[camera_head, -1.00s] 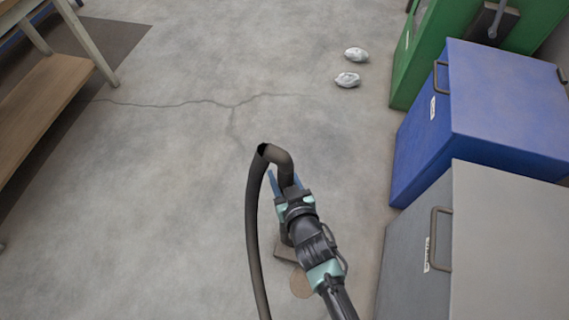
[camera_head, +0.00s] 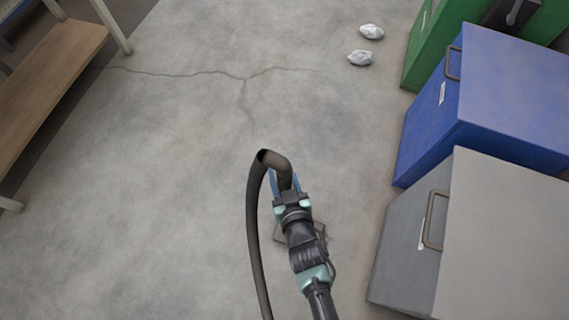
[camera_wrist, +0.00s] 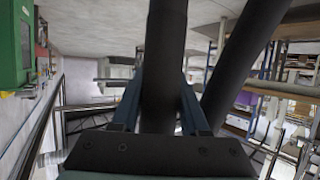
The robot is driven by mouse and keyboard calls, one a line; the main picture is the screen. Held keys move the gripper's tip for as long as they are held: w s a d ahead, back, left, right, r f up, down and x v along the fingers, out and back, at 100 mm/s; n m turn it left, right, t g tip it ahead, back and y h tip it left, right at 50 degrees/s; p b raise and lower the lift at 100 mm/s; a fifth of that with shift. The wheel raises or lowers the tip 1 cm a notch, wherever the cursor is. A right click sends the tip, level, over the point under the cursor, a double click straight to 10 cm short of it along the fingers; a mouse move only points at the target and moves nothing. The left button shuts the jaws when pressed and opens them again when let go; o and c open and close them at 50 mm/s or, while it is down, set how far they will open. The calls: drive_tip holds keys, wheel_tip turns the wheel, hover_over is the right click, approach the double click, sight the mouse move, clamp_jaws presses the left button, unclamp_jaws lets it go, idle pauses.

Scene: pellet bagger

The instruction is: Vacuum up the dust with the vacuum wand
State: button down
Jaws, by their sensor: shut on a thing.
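My gripper (camera_head: 284,182) is shut on the vacuum wand (camera_head: 277,163), a dark tube with a bend at its top. In the wrist view the blue fingers of my gripper (camera_wrist: 160,108) stand on both sides of the wand's dark tube (camera_wrist: 163,70). A flat brownish nozzle head (camera_head: 286,236) shows low at the floor, partly hidden behind my arm. The dark hose (camera_head: 254,230) loops down to the left of the arm. No dust is clearly made out. Two pale grey crumpled lumps (camera_head: 360,58) lie on the floor farther off; I cannot tell what they are.
A grey box (camera_head: 405,240), a blue box (camera_head: 430,125) and a green unit (camera_head: 428,45) line the right side. A wooden bench with a low shelf (camera_head: 45,75) stands at the left. The cracked concrete floor (camera_head: 150,180) between is clear.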

drive_tip(key=s+a+p, duration=0.3)
drive_tip(key=s+p, duration=0.1)
drive_tip(key=s, duration=0.6)
drive_tip(key=shift+s+a, duration=0.3)
drive_tip(key=shift+s, duration=0.1)
idle(0.5)
drive_tip(key=shift+r, duration=0.1)
drive_tip(key=shift+a, duration=0.1)
drive_tip(key=w+a+r+b, duration=0.1)
drive_tip(key=w+a, duration=0.1)
drive_tip(key=a, duration=0.6)
drive_tip(key=w+a+r+b, duration=0.1)
drive_tip(key=w+a, duration=0.2)
drive_tip(key=a, duration=0.6)
drive_tip(key=shift+w, duration=0.2)
drive_tip(key=shift+d, duration=0.1)
idle(0.6)
